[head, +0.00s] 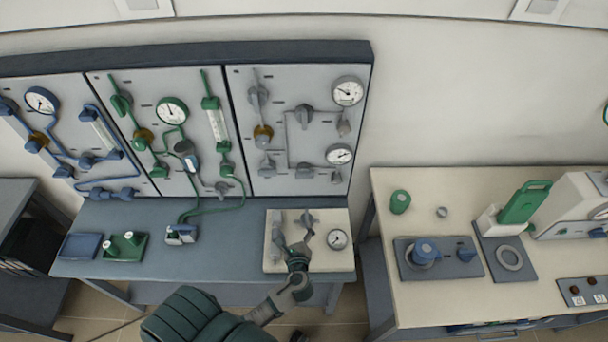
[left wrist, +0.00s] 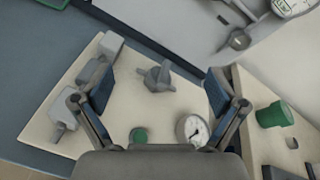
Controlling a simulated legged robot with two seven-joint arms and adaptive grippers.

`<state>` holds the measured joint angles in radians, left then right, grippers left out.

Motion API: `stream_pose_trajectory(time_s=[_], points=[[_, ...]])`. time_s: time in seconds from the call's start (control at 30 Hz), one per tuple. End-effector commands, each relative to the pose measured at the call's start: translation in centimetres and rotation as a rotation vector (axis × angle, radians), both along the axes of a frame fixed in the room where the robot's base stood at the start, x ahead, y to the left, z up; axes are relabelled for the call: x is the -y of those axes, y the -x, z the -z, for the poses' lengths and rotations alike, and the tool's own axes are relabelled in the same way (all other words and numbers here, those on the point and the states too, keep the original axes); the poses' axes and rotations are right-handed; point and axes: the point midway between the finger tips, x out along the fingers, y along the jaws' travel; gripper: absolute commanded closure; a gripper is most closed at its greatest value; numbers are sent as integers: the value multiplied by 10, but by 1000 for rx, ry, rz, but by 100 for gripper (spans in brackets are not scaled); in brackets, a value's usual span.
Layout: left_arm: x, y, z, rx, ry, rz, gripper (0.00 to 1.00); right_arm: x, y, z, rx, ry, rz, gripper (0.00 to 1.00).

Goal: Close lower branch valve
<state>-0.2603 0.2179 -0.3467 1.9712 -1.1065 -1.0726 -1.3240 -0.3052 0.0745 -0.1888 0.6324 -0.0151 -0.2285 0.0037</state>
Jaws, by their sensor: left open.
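A grey wall panel (head: 290,80) carries branching pipes, two round gauges and several grey valves. A lower grey handle (head: 304,170) sits beside the lower gauge (head: 339,154), and another grey handle (head: 304,115) sits above it. On the bench, a cream plate (head: 341,263) bears a grey lobed knob (head: 306,217) and a small gauge (head: 337,239). My left gripper (head: 295,240) is open and empty over this plate. In the left wrist view the knob (left wrist: 157,77) shows between the spread fingers (left wrist: 158,82), apparently untouched. No readable label tells which valve is the lower branch one.
Blue and green piped panels (head: 172,88) stand to the left. A blue tray (head: 80,246) and a green tray (head: 112,254) lie on the left bench. The right bench (head: 400,301) holds blue and green apparatus. A gap separates the benches.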

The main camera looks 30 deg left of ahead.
Motion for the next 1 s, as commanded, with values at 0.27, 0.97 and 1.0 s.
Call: stream_pose_trajectory(time_s=[0.27,0.97,1.0], points=[[19,-32,-56,-45,-550,138,4,3,1,-2,0,-3,-2,60],[-57,-152,-56,-46,-555,138,4,1,0,-9,0,-3,-1,60],[-60,-158,-57,-46,-555,137,4,1,0,-9,0,-3,-1,60]])
